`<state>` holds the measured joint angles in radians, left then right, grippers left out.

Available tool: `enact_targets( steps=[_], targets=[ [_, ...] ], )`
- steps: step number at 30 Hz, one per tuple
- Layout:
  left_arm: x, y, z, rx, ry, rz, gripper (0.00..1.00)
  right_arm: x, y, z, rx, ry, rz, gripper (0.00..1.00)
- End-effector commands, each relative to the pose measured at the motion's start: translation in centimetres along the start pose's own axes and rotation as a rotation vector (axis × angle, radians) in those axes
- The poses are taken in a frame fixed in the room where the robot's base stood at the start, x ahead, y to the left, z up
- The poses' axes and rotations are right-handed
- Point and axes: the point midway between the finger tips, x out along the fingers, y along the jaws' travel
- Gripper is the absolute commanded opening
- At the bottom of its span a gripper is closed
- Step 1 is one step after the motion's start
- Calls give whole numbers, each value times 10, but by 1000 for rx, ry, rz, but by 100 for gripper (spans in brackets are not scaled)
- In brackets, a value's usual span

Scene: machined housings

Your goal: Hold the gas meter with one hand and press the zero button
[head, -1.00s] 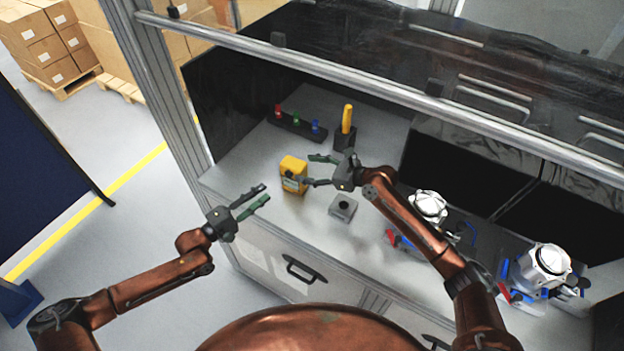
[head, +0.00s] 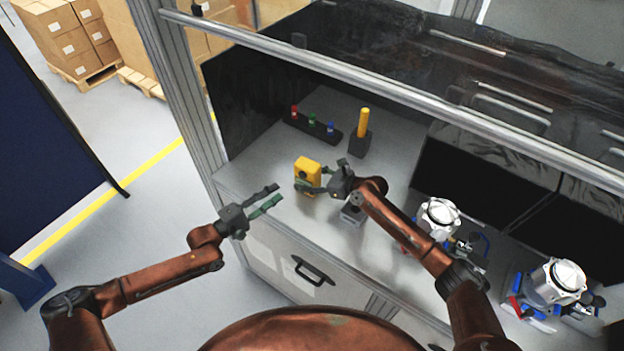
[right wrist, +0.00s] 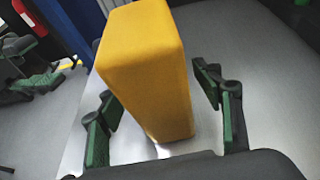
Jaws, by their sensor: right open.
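The yellow gas meter (head: 307,168) stands upright on the grey worktop, near its left end. In the right wrist view the gas meter (right wrist: 150,65) shows as a plain yellow block; no button is visible there. My right gripper (head: 311,182) is at the meter, its fingers spread. In the right wrist view the two green-padded fingers of my right gripper (right wrist: 165,115) stand on either side of the meter, with gaps to it. My left gripper (head: 279,196) is open and empty, left of the meter by the worktop's front edge.
A small grey block (head: 352,214) sits partly hidden below my right gripper. A yellow-handled tool in a black holder (head: 360,143) and a rack with red, green and blue items (head: 312,127) stand behind. Silver housings (head: 439,218) are at right. A frame bar (head: 400,93) crosses above.

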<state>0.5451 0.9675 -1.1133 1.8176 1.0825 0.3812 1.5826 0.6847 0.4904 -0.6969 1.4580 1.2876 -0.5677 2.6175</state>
Motion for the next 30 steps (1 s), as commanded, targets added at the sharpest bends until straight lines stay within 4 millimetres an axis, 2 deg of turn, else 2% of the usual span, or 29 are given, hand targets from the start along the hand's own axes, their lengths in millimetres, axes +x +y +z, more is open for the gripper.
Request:
enact_targets(
  steps=[6,30],
  targets=[
    [0,0,0,0,0,0,29,0,0,0,0,0,0,59],
    [0,0,0,0,0,0,28,0,0,0,0,0,0,5]
  ],
)
